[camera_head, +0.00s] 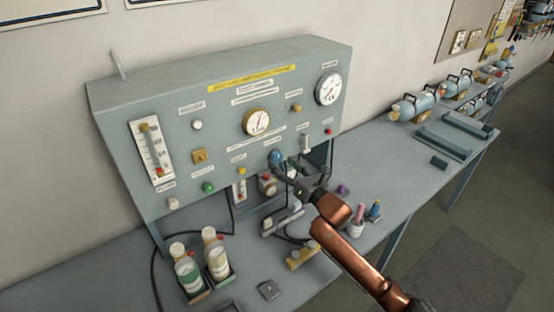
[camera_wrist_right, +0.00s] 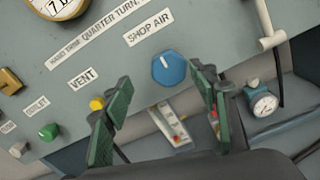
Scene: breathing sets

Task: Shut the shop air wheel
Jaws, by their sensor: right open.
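The shop air wheel (camera_wrist_right: 169,70) is a round blue knob under the "SHOP AIR" label on the grey panel (camera_wrist_right: 60,95). A white mark on its face points up and slightly left in the right wrist view. The wheel also shows in the head view (camera_head: 275,156), low on the panel's front. My right gripper (camera_wrist_right: 161,84) is open, with its green-padded fingers on either side of the wheel's line and nothing between them. It looks just short of the wheel; contact cannot be told. In the head view, the right gripper (camera_head: 287,168) is in front of the panel's lower middle. My left gripper is out of view.
A yellow "VENT" knob (camera_wrist_right: 97,103) and a green knob (camera_wrist_right: 48,131) sit left of the wheel. Bottles (camera_head: 188,272) stand on the bench at front left. Cylinders (camera_head: 412,107) lie at the far right.

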